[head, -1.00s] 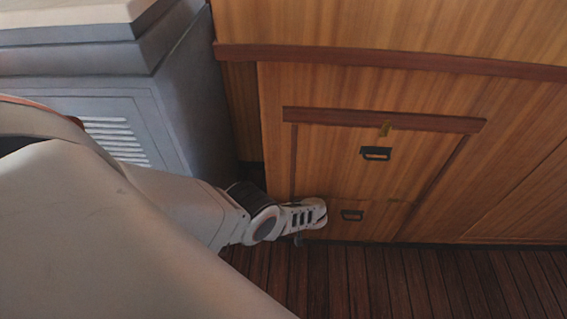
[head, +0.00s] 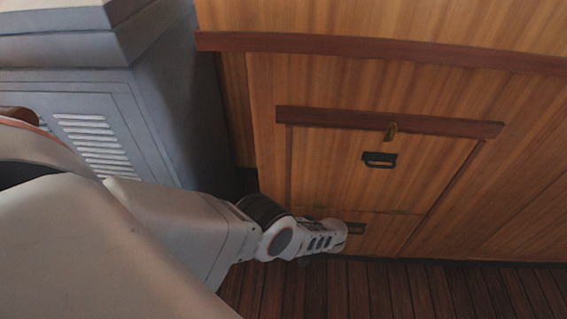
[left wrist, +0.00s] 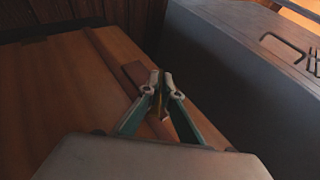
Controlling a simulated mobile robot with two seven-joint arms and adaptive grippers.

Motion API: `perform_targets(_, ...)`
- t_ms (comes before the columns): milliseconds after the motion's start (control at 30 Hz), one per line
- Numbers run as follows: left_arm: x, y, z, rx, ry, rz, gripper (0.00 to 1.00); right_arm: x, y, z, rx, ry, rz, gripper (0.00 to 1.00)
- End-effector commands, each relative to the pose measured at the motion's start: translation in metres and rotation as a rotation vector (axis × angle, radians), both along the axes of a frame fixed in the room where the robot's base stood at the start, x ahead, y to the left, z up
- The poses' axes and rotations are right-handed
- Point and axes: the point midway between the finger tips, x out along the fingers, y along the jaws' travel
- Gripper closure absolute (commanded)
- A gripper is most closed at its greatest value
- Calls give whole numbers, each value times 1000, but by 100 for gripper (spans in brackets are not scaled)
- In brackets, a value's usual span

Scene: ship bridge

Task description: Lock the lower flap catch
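The wooden cabinet front holds a framed flap panel (head: 330,180) with a dark handle (head: 379,160). My right gripper is not in view.
A grey louvred console (head: 95,140) stands left of the cabinet, close to my left arm. Dark plank flooring (head: 400,290) runs along the cabinet's foot. In the left wrist view, a dark grey box-like body (left wrist: 235,75) rises close on the right.

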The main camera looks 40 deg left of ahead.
Motion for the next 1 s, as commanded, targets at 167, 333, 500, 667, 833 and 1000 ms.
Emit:
perform_targets(167,-3,0,-5,36,29,-1,100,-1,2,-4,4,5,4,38)
perform_targets(333,-1,0,-2,38,27,0,100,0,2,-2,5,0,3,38)
perform_targets(500,-2,0,-2,38,26,0,86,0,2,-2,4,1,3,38)
perform_targets(667,-1,0,-1,37,25,1,79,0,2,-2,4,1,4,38)
perform_targets(833,-1,0,-1,37,25,0,79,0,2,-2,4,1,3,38)
perform_targets(1000,0,0,0,36,22,0,79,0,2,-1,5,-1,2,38)
